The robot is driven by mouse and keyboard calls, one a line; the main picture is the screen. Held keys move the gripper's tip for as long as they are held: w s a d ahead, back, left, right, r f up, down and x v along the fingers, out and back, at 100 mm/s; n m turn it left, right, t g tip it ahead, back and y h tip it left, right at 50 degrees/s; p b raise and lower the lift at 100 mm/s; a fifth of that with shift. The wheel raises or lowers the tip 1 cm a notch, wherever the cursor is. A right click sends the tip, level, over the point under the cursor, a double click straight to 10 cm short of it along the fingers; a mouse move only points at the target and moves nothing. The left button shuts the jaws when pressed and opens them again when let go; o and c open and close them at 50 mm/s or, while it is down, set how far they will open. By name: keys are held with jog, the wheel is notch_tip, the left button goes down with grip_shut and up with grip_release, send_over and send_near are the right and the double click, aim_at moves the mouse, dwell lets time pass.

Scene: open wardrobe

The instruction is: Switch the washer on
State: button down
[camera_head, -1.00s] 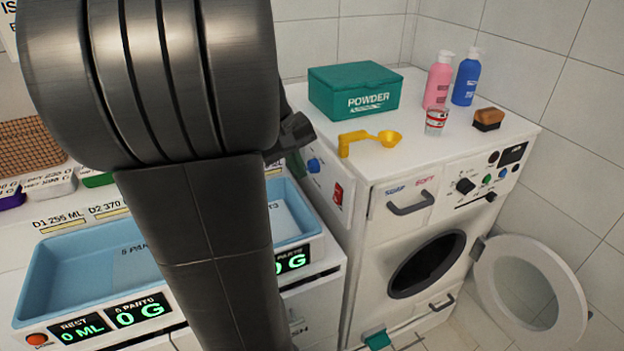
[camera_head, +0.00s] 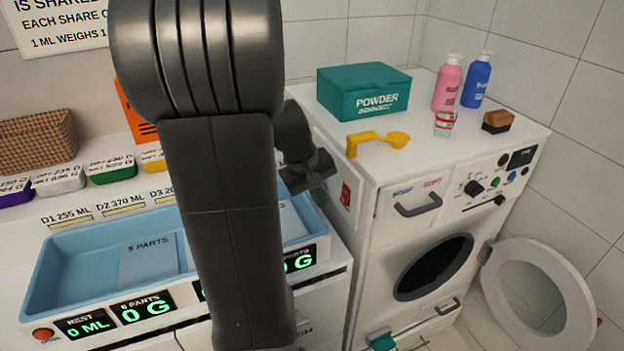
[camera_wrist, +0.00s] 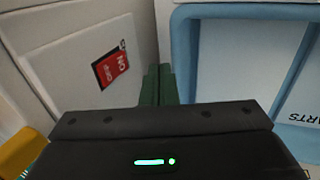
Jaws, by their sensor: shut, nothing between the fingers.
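The white washer (camera_head: 385,235) stands at the right with its round door (camera_head: 537,290) open. A red switch (camera_head: 346,195) is on its left side wall. In the wrist view the red switch (camera_wrist: 110,68) shows on the white wall, left of my gripper and apart from it; its lettering is too small to read surely. My gripper (camera_wrist: 157,84) has green fingers, shut and empty, in the gap between the washer wall and the blue tray. In the head view my dark wrist is just left of the switch, and the fingers are mostly hidden.
A blue tray (camera_head: 65,262) with green displays lies left of the washer; it also shows in the wrist view (camera_wrist: 185,60). A green powder box (camera_head: 345,98), yellow scoop (camera_head: 375,139), pink bottle (camera_head: 447,85), blue bottle (camera_head: 476,82), glass and brush stand on the washer.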

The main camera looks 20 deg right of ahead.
aim_at(344, 195)
jog(key=d, duration=0.2)
jog(key=d+p, duration=0.1)
jog(key=d, duration=0.1)
jog(key=shift+w+f, duration=0.3)
jog(key=shift+f, duration=0.1)
jog(key=shift+d+f, duration=0.15)
jog(key=shift+d, duration=0.1)
